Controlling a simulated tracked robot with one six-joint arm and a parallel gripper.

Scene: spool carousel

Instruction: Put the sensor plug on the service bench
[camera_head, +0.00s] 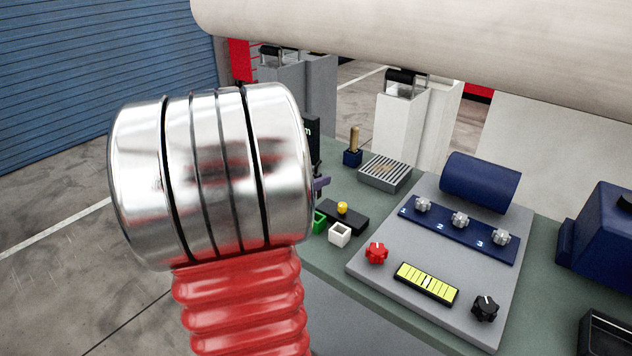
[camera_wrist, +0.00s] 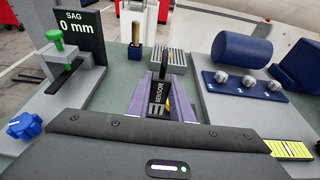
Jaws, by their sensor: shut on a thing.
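The sensor plug (camera_wrist: 157,101) is dark with SENSOR lettering and sits between the purple fingers of my gripper (camera_wrist: 160,85) in the wrist view. My gripper is shut on it. The service bench (camera_head: 420,320) appears to be the grey-green table, and its top also shows in the wrist view (camera_wrist: 112,80). In the head view, my arm hides most of the gripper, with only a bit of purple finger showing at its right edge, and I cannot make out the plug. I cannot tell whether the plug touches the bench.
A grey panel (camera_head: 385,270) carries a blue cylinder (camera_head: 481,182), knobs and a yellow gauge. A black block with a yellow button (camera_head: 342,207), a white cube (camera_head: 339,234) and a ribbed grey block (camera_head: 385,173) stand near my gripper. A SAG display (camera_wrist: 83,30) is at left.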

